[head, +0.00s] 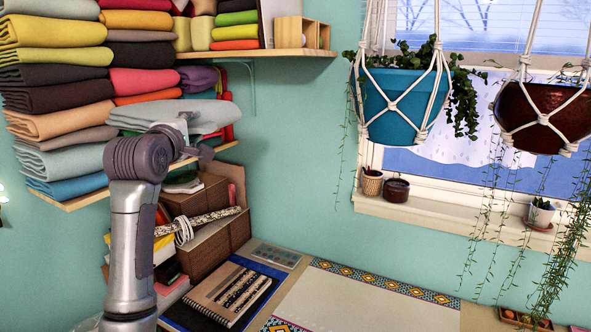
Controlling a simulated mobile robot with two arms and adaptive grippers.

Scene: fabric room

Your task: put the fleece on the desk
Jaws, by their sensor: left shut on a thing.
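My left gripper (193,143) is at the shelf corner, partly hidden behind its own arm. It is shut on a pale grey folded fleece (172,114), which sits level in front of the shelf stacks. I cannot tell whether the fleece still touches the fabric behind it. The desk (483,318) is below at the bottom right, with a cream mat with a patterned border (365,300) on it. My right gripper is not in view.
Folded fabrics (55,95) fill the shelves (215,150) at left. Boxes (205,200), a notebook (230,293) and a small tray (278,257) crowd the desk's left part. Hanging pots (392,105) (543,118) are at right. The mat looks clear.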

